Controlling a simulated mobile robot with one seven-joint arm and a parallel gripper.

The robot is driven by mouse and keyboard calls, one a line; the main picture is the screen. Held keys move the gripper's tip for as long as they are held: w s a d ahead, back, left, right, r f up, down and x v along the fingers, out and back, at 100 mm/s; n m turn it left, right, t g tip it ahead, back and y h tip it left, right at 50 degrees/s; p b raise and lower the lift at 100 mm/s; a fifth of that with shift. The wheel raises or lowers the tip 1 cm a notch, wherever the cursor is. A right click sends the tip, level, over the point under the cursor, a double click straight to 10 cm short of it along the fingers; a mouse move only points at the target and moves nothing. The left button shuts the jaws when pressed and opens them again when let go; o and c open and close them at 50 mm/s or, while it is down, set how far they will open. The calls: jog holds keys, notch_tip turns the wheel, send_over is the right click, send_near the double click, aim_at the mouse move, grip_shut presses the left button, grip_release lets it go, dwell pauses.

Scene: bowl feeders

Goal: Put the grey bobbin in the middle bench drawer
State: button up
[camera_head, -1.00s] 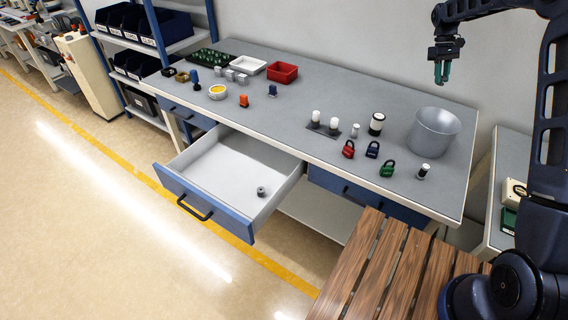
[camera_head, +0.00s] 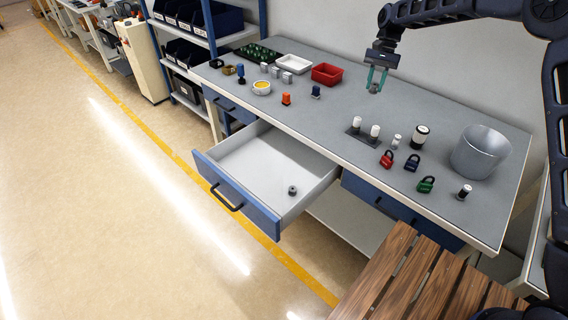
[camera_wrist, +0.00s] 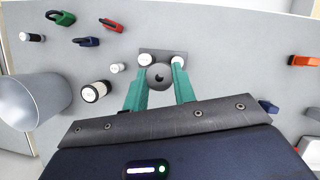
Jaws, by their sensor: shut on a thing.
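My gripper (camera_head: 376,80) is above the back of the bench, its green fingers shut on a grey bobbin (camera_head: 375,88). In the wrist view the bobbin (camera_wrist: 160,76) sits between the fingertips (camera_wrist: 160,85), its dark centre hole facing the camera. The middle bench drawer (camera_head: 238,197) is pulled open, with a blue front and black handle. A small dark grey ring-like piece (camera_head: 292,190) lies on its white floor towards the front right. My gripper is up and to the right of the drawer.
A stand with white-topped pegs (camera_head: 364,134), padlocks (camera_head: 411,163), a black-and-white cylinder (camera_head: 418,137) and a grey bucket (camera_head: 481,152) are on the right of the bench. A red tray (camera_head: 327,74) and small parts stand left. A slatted wooden surface (camera_head: 420,280) is in front.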

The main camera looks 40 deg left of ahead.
jog(key=s+a+m+y, duration=0.1)
jog(key=s+a+m, duration=0.1)
jog(key=s+a, duration=0.6)
jog(key=s+a+m, duration=0.1)
jog(key=s+a, duration=0.2)
jog(key=s, duration=0.9)
jog(key=r+m+y, duration=0.1)
jog(key=m+y, duration=0.1)
jog(key=m, duration=0.1)
send_over(262, 196)
notch_tip(262, 196, down, 36)
jog(key=shift+a+f, duration=0.1)
jog(key=shift+f, duration=0.05)
jog(key=shift+f, duration=0.15)
jog(key=o, duration=0.9)
jog(key=v, duration=1.2)
jog(key=shift+a, duration=0.2)
